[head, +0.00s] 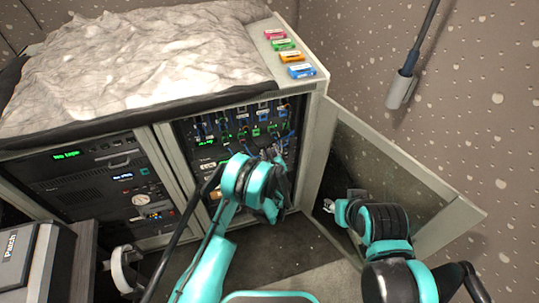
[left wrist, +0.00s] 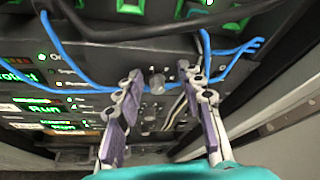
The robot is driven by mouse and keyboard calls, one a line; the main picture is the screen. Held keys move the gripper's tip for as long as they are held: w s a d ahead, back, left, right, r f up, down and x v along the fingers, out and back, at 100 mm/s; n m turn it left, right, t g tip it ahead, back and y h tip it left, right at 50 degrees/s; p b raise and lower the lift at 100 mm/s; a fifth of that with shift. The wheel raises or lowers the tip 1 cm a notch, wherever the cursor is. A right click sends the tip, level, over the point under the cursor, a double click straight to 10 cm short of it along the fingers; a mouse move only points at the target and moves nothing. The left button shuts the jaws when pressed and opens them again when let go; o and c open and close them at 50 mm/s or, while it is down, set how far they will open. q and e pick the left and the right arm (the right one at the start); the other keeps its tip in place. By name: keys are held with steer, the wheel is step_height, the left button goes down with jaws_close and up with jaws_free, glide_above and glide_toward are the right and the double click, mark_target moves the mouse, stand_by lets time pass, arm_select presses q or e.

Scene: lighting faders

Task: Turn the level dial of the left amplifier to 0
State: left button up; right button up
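My left gripper (head: 277,154) reaches into the open right bay of the rack cabinet. In the left wrist view the left gripper (left wrist: 165,88) is open, its two purple-padded fingers apart. A small grey knob (left wrist: 156,82) shows between and beyond the fingertips on a dark panel; I see no contact. A pale round dial (head: 140,199) is on the left bay's equipment. I cannot tell which unit is the left amplifier or read any dial setting. My right gripper (head: 340,205) is low by the open door, apart from the rack; its finger opening is unclear.
Blue cables (left wrist: 75,80) and a black cable hang before the panels near my left fingers. Green-lit displays (left wrist: 45,110) are at the left. The glass cabinet door (head: 400,165) stands open at right. Several coloured blocks, one blue (head: 301,71), are on top.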

arm_select(q)
step_height(320, 180, up, 8)
steer(key=shift+f, duration=0.1)
stand_by(0.4)
